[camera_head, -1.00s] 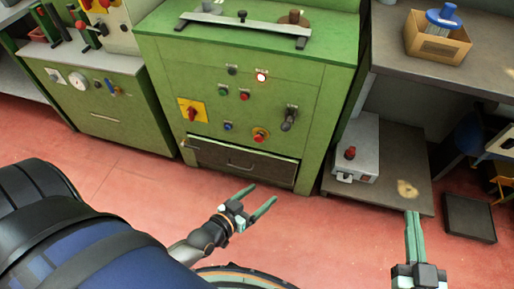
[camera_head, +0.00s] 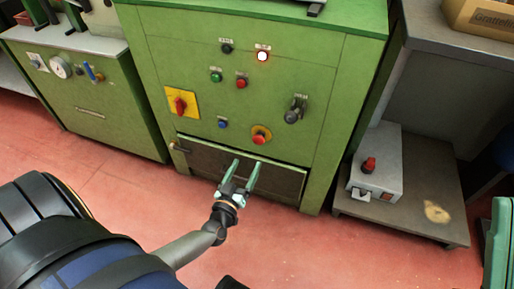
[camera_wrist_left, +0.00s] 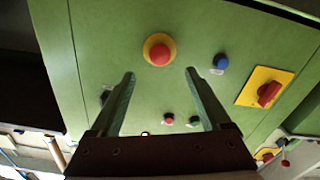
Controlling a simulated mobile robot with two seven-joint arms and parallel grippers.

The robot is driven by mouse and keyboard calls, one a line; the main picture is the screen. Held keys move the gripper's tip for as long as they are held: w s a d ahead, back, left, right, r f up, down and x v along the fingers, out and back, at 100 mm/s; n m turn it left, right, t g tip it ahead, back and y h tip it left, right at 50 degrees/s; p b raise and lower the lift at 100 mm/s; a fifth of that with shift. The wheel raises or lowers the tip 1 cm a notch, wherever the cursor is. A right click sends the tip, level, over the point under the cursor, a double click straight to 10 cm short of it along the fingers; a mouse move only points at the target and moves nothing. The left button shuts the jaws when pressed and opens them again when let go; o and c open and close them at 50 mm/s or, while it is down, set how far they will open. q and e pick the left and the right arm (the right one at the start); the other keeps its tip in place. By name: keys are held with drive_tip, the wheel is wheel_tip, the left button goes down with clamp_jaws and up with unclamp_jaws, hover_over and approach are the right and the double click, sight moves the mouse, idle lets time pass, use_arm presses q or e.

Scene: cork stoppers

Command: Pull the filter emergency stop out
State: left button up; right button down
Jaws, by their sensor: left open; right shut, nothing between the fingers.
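A red mushroom button on a round yellow base (camera_head: 261,135) sits low on the front of the green cabinet (camera_head: 330,100). It also shows between and beyond the fingertips in the left wrist view (camera_wrist_left: 159,52). No label that names the filter stop is legible. My left gripper (camera_head: 246,164) is open and empty, below the button in the head view, before the cabinet's dark lower panel. It is apart from the button.
A blue button (camera_head: 222,123), a red-on-yellow rotary switch (camera_head: 181,103) and a dark lever switch (camera_head: 294,110) are near the button. Red floor is clear in front.

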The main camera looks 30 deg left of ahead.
sight(258, 142)
use_arm(q)
drive_tip(key=b+x, duration=0.3)
drive_tip(key=x, duration=0.6)
drive_tip(key=shift+w, duration=0.4)
clamp_jaws()
